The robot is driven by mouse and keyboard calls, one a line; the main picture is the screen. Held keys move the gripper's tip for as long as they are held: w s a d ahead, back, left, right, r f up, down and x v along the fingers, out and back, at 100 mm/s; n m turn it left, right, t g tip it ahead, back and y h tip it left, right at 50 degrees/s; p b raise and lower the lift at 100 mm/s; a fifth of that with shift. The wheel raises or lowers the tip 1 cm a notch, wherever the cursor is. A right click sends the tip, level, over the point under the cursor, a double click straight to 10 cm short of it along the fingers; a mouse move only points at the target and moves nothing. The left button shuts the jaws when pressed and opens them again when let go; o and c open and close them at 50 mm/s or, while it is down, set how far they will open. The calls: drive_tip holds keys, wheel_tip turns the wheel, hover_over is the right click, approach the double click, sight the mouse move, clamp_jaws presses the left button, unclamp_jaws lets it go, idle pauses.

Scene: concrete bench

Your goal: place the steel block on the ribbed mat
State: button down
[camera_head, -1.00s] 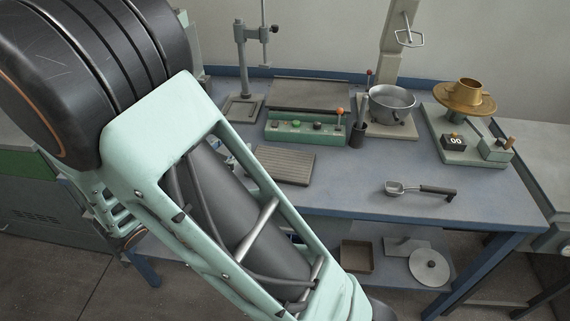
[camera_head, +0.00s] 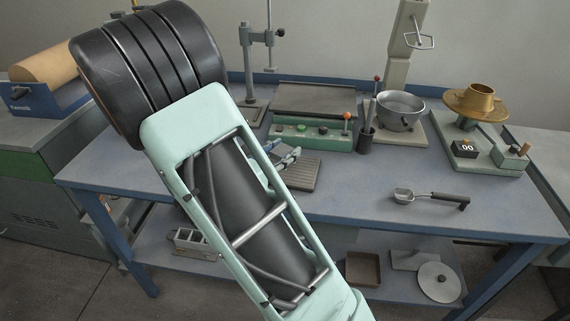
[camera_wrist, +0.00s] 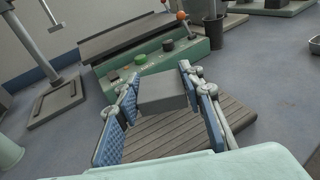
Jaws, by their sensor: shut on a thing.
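The steel block (camera_wrist: 163,92) is a plain grey block between the blue-padded fingers of my gripper (camera_wrist: 159,80) in the wrist view. My gripper is shut on it. I cannot tell how much gap lies between block and mat. In the head view the ribbed mat (camera_head: 304,175) shows partly, its left side hidden by my arm and gripper (camera_head: 284,156). The block is not clearly visible there.
A green control box (camera_head: 312,137) with knobs and a red-orange lever stands just behind the mat. A dark cup (camera_head: 365,140), a metal bowl (camera_head: 400,110) and a scoop (camera_head: 430,199) are to the right. A stand (camera_head: 250,105) rises behind left. Bench between mat and scoop is clear.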

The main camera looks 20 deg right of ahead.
drive_tip(key=shift+d+f, duration=0.25)
drive_tip(key=shift+w+d+f+b, duration=0.15)
drive_tip(key=shift+f+b, duration=0.4)
drive_tip(key=shift+f, duration=1.1)
drive_tip(key=shift+f, duration=0.15)
drive_tip(key=c, duration=1.3)
unclamp_jaws()
drive_tip(key=shift+r, duration=0.2)
drive_tip(key=p+v, duration=0.1)
drive_tip(key=v, duration=1.1)
drive_tip(key=shift+f+p, duration=0.1)
drive_tip(key=shift+p, duration=0.25)
drive_tip(key=shift+d, duration=0.1)
